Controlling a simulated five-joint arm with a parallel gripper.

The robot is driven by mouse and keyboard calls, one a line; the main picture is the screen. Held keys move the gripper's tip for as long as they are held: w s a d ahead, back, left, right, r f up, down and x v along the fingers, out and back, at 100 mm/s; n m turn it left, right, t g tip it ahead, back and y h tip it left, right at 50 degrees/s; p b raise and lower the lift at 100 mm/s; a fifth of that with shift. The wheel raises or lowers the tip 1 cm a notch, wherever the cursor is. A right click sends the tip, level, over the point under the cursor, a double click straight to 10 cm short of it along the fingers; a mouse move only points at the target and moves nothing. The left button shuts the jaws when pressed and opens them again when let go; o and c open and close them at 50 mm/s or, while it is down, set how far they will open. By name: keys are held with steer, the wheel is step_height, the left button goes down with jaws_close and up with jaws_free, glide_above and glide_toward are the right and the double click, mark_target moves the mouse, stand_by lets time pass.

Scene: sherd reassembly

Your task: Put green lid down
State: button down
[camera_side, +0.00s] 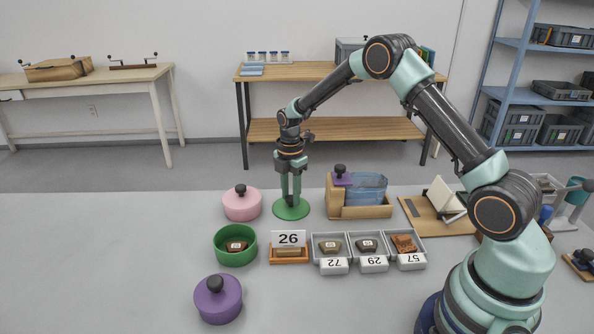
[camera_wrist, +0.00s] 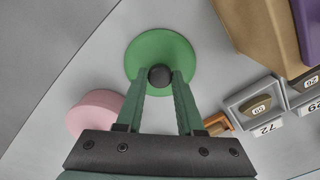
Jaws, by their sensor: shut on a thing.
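The green lid (camera_side: 291,209) is a flat round disc at the back of the table, between the pink pot and the wooden box. Its dark round knob (camera_wrist: 160,76) shows in the wrist view, between my fingertips. My gripper (camera_side: 291,200) points straight down and is shut on that knob. The lid looks level, at or very near the table top; I cannot tell whether it touches. The open green pot (camera_side: 236,257) stands in front and to the left of the lid, with a brown sherd (camera_side: 237,246) inside.
A pink lidded pot (camera_side: 242,206) stands left of the lid, and a purple lidded pot (camera_side: 218,301) at the front. A wooden box (camera_side: 331,205) is close on the right. A card marked 26 (camera_side: 288,239) and grey sherd trays (camera_side: 318,262) lie in front.

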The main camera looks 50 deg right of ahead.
steer(key=c, duration=0.5)
jaws_free()
steer(key=shift+f, duration=0.1)
step_height(320, 180, up, 12)
steer(key=r, duration=0.1)
step_height(320, 180, up, 6)
steer(key=m+t, duration=0.1)
steer(key=m, duration=0.3)
glide_above(291, 198)
steer(key=s+a, duration=0.2)
steer(key=s, duration=0.2)
steer(key=s+a+r+m+t, duration=0.1)
steer(key=s+a+m, duration=0.1)
steer(key=s+m, duration=0.2)
steer(key=s+a+r+m+t, duration=0.1)
steer(key=s+m+t, duration=0.1)
steer(key=s+m, duration=0.3)
steer(key=s+a+r+m+t, duration=0.1)
steer(key=s+a+r+m, duration=0.1)
steer(key=s+m, duration=0.3)
steer(key=shift+s+a+t, duration=0.15)
steer(key=shift+s, duration=0.55)
steer(key=shift+s+a+t, duration=0.15)
steer(key=shift+s, duration=0.55)
